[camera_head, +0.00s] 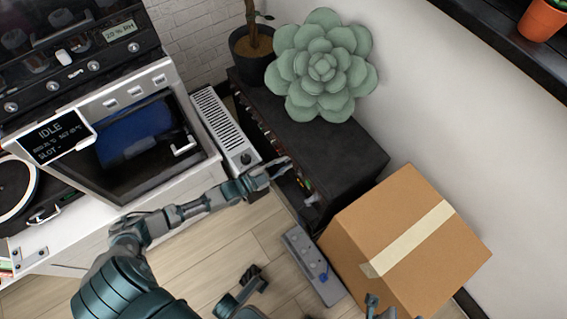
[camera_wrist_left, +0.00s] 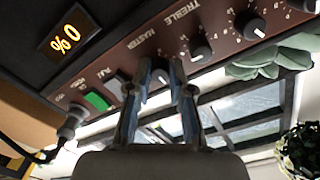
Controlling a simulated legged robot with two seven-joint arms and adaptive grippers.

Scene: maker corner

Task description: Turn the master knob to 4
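The black amplifier (camera_head: 335,150) stands by the wall, its knob panel facing my left arm. My left gripper (camera_head: 272,170) is at that panel in the head view. In the left wrist view the master knob (camera_wrist_left: 160,76) sits between the two fingertips of my left gripper (camera_wrist_left: 162,70), which close in on its sides. The word MASTER shows above it. The fingers partly cover the knob, and its pointer setting is hard to read. The display (camera_wrist_left: 68,38) reads 0 %. My right gripper (camera_head: 380,308) shows only as fingertips, spread apart, at the bottom edge.
The treble knob (camera_wrist_left: 200,48) is close beside the right finger. A green-lit switch (camera_wrist_left: 97,101) and a plugged cable (camera_wrist_left: 72,122) are left of the fingers. A cardboard box (camera_head: 400,240) and a grey pedal (camera_head: 312,264) stand near the amplifier. A large succulent (camera_head: 322,66) sits on top.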

